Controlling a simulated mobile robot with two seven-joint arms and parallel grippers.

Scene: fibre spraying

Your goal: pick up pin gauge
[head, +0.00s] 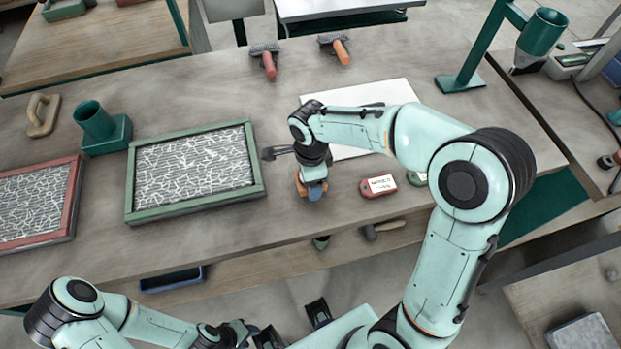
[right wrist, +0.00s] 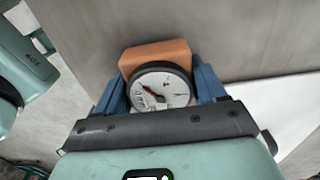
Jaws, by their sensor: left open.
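The pin gauge has an orange-brown body and a round white dial. In the right wrist view the pin gauge (right wrist: 160,88) sits between the blue fingers of my right gripper (right wrist: 160,92), one on each side. In the head view the right gripper (head: 313,186) is low over the workbench, with part of the orange gauge (head: 301,184) showing beside its fingers. Whether the fingers press on the gauge or only flank it, I cannot tell. My left gripper (head: 294,326) is open and empty at the bottom of the head view, apart from the bench.
A green-framed panel (head: 130,180) lies left of the right gripper, a red-framed panel (head: 75,195) farther left. White paper (head: 392,92) lies behind my right arm. Two brushes (head: 268,62) (head: 338,46) lie toward the back.

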